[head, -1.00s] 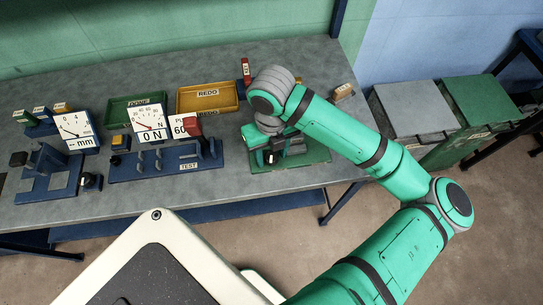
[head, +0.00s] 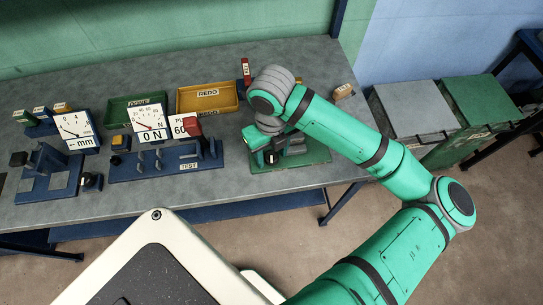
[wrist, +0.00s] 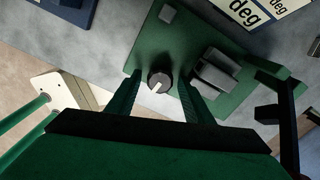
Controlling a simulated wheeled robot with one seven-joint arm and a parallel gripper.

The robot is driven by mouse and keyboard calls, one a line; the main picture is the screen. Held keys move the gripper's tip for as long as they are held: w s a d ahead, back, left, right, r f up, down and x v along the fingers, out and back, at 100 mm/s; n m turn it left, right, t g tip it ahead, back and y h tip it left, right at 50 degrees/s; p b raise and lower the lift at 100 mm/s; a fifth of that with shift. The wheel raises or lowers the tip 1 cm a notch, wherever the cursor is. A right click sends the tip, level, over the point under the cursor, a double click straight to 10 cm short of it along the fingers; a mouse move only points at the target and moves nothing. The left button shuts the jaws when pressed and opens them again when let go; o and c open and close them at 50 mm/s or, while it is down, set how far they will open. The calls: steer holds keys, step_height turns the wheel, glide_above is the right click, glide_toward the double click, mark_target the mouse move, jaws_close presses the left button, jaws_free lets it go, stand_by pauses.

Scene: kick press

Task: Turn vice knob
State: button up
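The vice knob (wrist: 160,80) is a small dark round knob with a white pointer line, on a green base plate (wrist: 150,45) in the wrist view. The grey vice block (wrist: 214,72) stands just right of it on the same plate. My gripper (wrist: 158,87) is open, with one finger on each side of the knob and visible gaps to both. Whether the fingertips are level with the knob is hard to tell. In the head view the green plate (head: 318,156) is at the right end of the bench, partly hidden by my gripper and wrist.
A blue test fixture (head: 150,170) with dials stands left of the plate. Yellow (head: 210,110) and green (head: 118,116) trays lie behind it on the grey bench (head: 290,60). Degree signs (wrist: 265,15) stand close to the plate. Two bins (head: 415,95) are right of the bench.

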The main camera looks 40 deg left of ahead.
mark_target(271, 156)
steer(key=shift+r, duration=0.15)
steer(key=shift+r, duration=2.9)
